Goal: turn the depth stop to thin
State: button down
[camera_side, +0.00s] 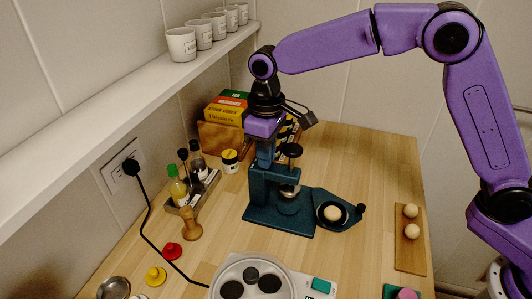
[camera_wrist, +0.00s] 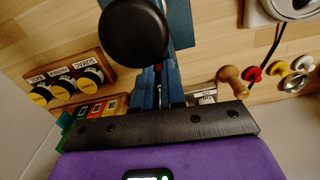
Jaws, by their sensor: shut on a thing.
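A dark teal press (camera_side: 266,215) stands on the wooden counter. Its black round knob (camera_side: 294,150) is on top, and the knob looms large in the wrist view (camera_wrist: 135,32). A round plate (camera_side: 324,220) with a pale dough ball (camera_side: 332,213) on it lies at the press's right side. My gripper (camera_side: 264,158) points down at the top of the press, left of the knob. In the wrist view its fingers (camera_wrist: 160,72) are closed together on a small dark part with a reddish bit, apparently the depth stop. The fingers mostly hide it, and its setting cannot be read.
Bottles in a rack (camera_side: 207,188) and a wooden tamper (camera_side: 190,224) stand left of the press. Boxes (camera_side: 226,112) are behind. A board (camera_side: 411,250) with dough balls lies right. A shelf (camera_side: 120,90) with cups overhangs left.

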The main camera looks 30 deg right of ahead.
jog(key=n, duration=0.5)
jog(key=shift+w+n, duration=0.1)
jog(key=shift+n, duration=0.3)
dwell(0.4)
jog(key=c, duration=1.2)
grip_release()
jog(key=shift+r, duration=0.1)
notch_tip(320, 180, up, 17)
jog(key=shift+r, duration=0.15)
jog(key=shift+d, duration=0.1)
